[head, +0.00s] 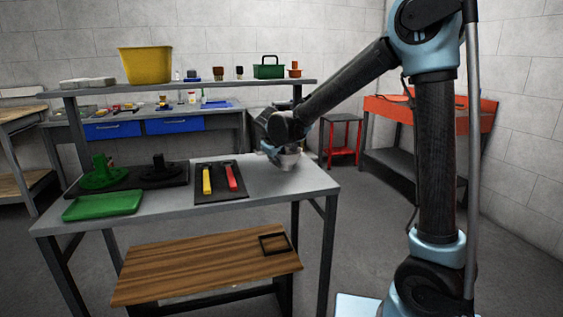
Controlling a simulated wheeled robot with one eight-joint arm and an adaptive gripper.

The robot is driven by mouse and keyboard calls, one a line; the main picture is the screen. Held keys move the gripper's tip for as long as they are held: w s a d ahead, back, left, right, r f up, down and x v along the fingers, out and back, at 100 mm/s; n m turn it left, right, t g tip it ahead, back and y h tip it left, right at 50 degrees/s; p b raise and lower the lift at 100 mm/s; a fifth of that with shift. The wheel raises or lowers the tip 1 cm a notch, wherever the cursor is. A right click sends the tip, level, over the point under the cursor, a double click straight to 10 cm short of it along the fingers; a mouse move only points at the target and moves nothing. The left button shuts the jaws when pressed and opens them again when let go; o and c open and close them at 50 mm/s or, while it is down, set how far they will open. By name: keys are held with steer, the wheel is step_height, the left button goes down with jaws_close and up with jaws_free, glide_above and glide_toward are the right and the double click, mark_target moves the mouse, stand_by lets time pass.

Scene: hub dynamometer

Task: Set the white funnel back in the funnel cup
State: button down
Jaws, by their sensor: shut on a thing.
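My gripper (277,153) is low over the right end of the grey table (270,182), pointing down. It is shut on a small pale, whitish round thing (289,160) that looks like the white funnel. The thing is small here and partly covered by the gripper. A greyish lower part shows under it, close to the tabletop. I cannot tell whether this is the funnel cup or the funnel's own lower end, nor whether it touches the table.
A dark mat (221,190) with yellow and red-handled tools lies left of my gripper. Further left are a green tray (104,204) and a black tray (130,187) with green and black stands. A raised shelf (190,87) runs behind, holding a yellow bucket (146,65).

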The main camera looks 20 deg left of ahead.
steer(key=c, duration=1.5)
jaws_free()
steer(key=v, duration=1.2)
steer(key=shift+r, duration=0.1)
steer(key=shift+d, duration=0.1)
